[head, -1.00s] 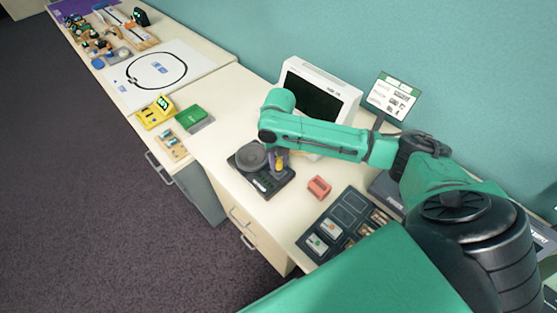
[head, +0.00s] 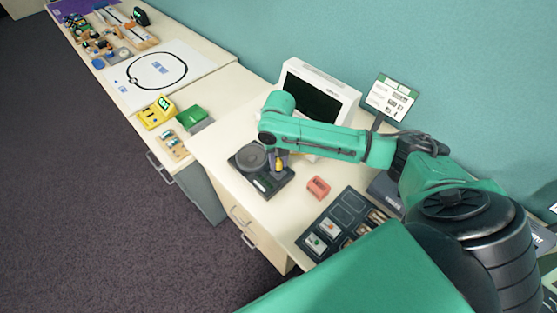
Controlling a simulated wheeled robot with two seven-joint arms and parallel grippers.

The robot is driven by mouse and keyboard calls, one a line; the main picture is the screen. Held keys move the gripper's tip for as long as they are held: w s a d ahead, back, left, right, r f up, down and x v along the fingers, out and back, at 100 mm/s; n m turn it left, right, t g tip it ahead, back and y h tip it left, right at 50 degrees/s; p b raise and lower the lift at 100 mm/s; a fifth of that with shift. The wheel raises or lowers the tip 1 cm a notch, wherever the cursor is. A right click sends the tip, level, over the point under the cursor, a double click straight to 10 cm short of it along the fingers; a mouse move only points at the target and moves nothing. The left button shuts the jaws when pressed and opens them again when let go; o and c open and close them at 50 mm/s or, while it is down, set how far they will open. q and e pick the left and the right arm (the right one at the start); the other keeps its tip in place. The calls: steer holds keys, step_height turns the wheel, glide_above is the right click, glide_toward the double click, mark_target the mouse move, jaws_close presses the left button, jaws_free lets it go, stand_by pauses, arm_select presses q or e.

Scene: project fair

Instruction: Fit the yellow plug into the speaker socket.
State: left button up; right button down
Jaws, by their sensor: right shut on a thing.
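The speaker unit (head: 251,157) is a round grey speaker on a dark base, standing near the front edge of the desk. The yellow plug (head: 279,166) shows as a small yellow piece at the right side of the speaker, over the dark base. My right gripper (head: 279,158) hangs down from the green arm at this spot and is shut on the plug. The gripper's fingers are small and partly hidden by the arm. The socket itself is hidden, and I cannot tell whether the plug is in it. My left gripper is not in view.
A red block (head: 318,187) lies right of the speaker. A dark tray (head: 312,240) with several small parts is nearer me. A white monitor (head: 317,95) and a sign (head: 391,98) stand behind. A yellow device (head: 156,113) and a green box (head: 192,117) sit left.

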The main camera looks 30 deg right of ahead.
steer(key=shift+f+b, duration=0.45)
steer(key=shift+f, duration=0.45)
stand_by(1.0)
steer(key=c, duration=0.5)
jaws_free()
steer(key=shift+o, duration=0.2)
steer(key=o, duration=0.4)
step_height(320, 180, up, 3)
steer(key=p, duration=0.3)
steer(key=shift+r+p, duration=0.35)
steer(key=shift+r, duration=2.15)
